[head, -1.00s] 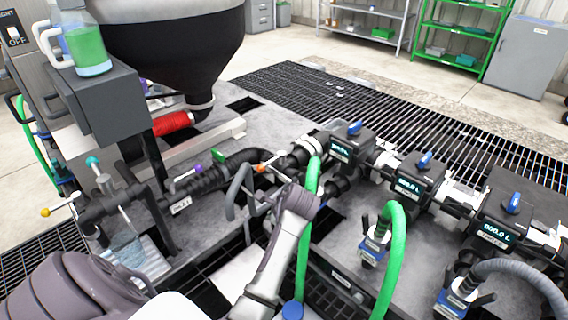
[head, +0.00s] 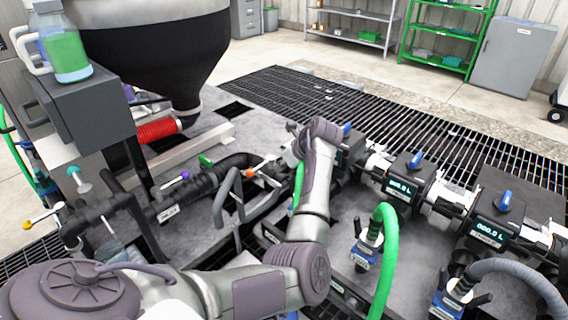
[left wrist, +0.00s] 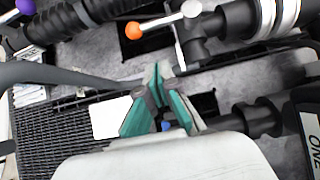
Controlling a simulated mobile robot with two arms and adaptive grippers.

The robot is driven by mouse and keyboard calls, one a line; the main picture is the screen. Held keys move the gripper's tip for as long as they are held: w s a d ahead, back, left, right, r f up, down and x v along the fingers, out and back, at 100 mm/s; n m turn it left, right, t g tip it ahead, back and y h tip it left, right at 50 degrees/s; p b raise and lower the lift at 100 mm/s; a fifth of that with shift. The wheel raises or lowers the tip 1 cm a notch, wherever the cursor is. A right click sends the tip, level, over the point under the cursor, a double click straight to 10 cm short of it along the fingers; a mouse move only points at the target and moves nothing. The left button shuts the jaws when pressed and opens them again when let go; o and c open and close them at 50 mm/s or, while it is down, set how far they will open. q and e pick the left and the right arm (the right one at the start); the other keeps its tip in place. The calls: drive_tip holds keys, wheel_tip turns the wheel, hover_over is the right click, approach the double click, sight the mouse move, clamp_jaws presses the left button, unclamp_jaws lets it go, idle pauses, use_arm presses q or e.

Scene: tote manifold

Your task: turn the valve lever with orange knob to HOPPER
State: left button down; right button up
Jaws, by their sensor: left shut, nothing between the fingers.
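The orange knob (head: 250,174) is on the end of a short silver valve lever, beside the black pipe in the middle of the head view. In the left wrist view the orange knob (left wrist: 133,30) is at the upper middle, and its lever runs right to a silver hub (left wrist: 191,9). My left gripper (left wrist: 155,70) is shut and empty, its green-padded fingers together below the knob and apart from it in the picture. In the head view the left gripper (head: 293,130) shows small and dark, its fingertips unclear. No HOPPER marking is readable. My right gripper is out of view.
A grey bent handle (head: 238,195) rises left of my forearm. Another lever with a purple knob (head: 186,176) lies left of the orange one. Meters with blue handles (head: 415,160) and a green hose (head: 384,250) stand right. The black hopper (head: 160,65) is behind.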

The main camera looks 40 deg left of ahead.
sight(261, 166)
use_arm(q)
drive_tip(key=a+f, duration=0.5)
drive_tip(key=a, duration=0.2)
drive_tip(key=shift+w+b, duration=0.3)
drive_tip(key=shift+b, duration=0.1)
drive_tip(key=shift+a+r, duration=0.1)
